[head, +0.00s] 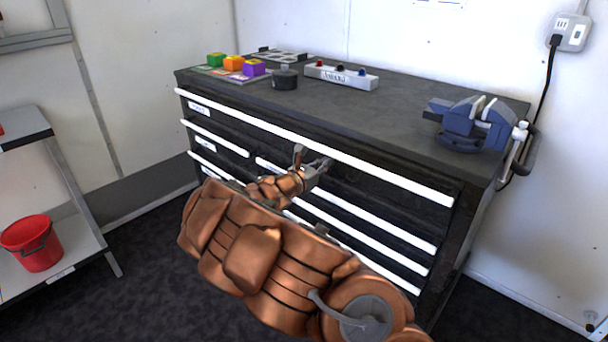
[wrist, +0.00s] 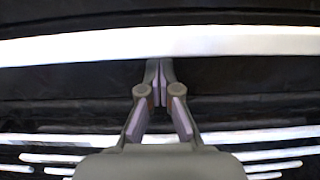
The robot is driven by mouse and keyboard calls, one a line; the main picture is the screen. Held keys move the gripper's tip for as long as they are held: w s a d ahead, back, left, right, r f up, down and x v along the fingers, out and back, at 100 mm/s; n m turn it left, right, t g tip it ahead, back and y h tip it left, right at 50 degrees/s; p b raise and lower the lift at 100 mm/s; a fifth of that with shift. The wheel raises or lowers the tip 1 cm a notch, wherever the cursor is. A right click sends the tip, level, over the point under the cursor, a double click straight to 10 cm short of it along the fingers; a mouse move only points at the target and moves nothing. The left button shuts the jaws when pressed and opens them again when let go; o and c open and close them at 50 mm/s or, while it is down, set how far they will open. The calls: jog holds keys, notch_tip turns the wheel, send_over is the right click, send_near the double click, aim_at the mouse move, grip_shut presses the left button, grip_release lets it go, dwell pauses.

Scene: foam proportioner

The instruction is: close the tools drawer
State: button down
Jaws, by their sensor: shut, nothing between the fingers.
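The dark cabinet has drawers with white handle strips. A wide top drawer (head: 320,150) runs across its front, with a small label at its left end; the writing is too small to read, so I cannot tell which drawer is the tools drawer. My gripper (head: 322,164) is in front of the cabinet, just below the top strip. In the wrist view my gripper (wrist: 160,82) is shut and empty, its fingertips together below a long white strip (wrist: 160,44) and pointing at a dark front. I cannot tell whether they touch it, or whether any drawer stands slightly out.
On the cabinet top are coloured blocks (head: 233,63), a dark round pot (head: 285,77), a white holder (head: 341,77) and a blue vise (head: 468,124). A red bucket (head: 32,243) stands on a shelf at left. The dark floor (head: 150,262) between shelf and cabinet is clear.

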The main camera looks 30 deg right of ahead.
jog(key=p+v, duration=0.1)
jog(key=v, duration=1.2)
jog(key=s+d+r+m+g+y, duration=0.1)
jog(key=s+d+m+g+y, duration=0.2)
jog(key=s+m, duration=0.6)
jog(key=s+d+r+m+g+y, duration=0.1)
jog(key=s+d+m+g+y, duration=0.3)
jog(key=s, duration=0.9)
jog(key=s+a+f+m+g+y, duration=0.1)
jog(key=s+a+f+m+y, duration=0.3)
jog(key=s+a, duration=0.6)
jog(key=s+a+f+m+y, duration=0.1)
jog(key=s+a+m+y, duration=0.45)
jog(key=a, duration=0.75)
notch_tip(320, 180, up, 21)
jog(key=s+p, duration=0.2)
jog(key=p, duration=1.7)
jog(key=shift+n+t+y+p, duration=0.3)
jog(key=shift+n+y+p, duration=0.05)
jog(key=shift+n, duration=0.1)
jog(key=shift+a+f, duration=0.1)
jog(key=shift+f, duration=0.05)
